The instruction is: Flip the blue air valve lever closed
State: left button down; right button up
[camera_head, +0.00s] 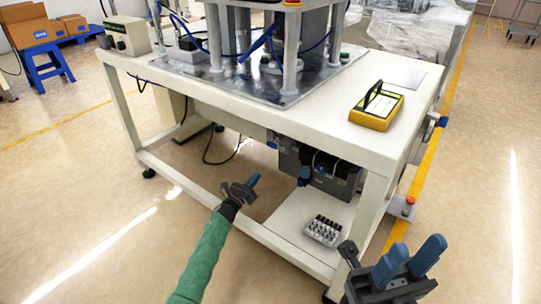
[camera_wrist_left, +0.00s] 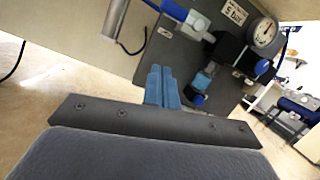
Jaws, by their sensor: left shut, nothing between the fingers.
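The blue air valve lever (camera_wrist_left: 181,13) shows at the top of the left wrist view, running down to the right beside a dark panel. My left gripper (camera_wrist_left: 162,70) is shut and empty, its blue fingers together just below the lever with a visible gap in the picture. In the head view, my left gripper (camera_head: 254,180) is in front of the table's lower part, left of the dark air unit (camera_head: 325,168). I cannot clearly make out the lever in the head view. My right gripper (camera_head: 416,250) is open and empty at the lower right, its blue fingers apart.
A pressure gauge (camera_wrist_left: 263,33), a "5 bar" label (camera_wrist_left: 234,12) and a blue-ended filter (camera_wrist_left: 199,98) sit near the lever. The white table (camera_head: 330,122) overhangs the air unit. A yellow device (camera_head: 377,108) lies on top, and a block of small parts (camera_head: 323,232) on the lower shelf.

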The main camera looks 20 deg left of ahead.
aim_at(276, 147)
pick_arm(q)
jog(key=m, duration=0.2)
jog(key=shift+a+m, duration=0.1)
jog(key=shift+m, duration=0.2)
jog(key=shift+w, duration=0.1)
jog(key=w+d+r+b, duration=0.1)
jog(key=w+d+r, duration=0.2)
jog(key=w+r, duration=0.3)
jog(key=w, duration=0.3)
jog(key=shift+d+r, duration=0.2)
dwell(0.4)
dwell(0.3)
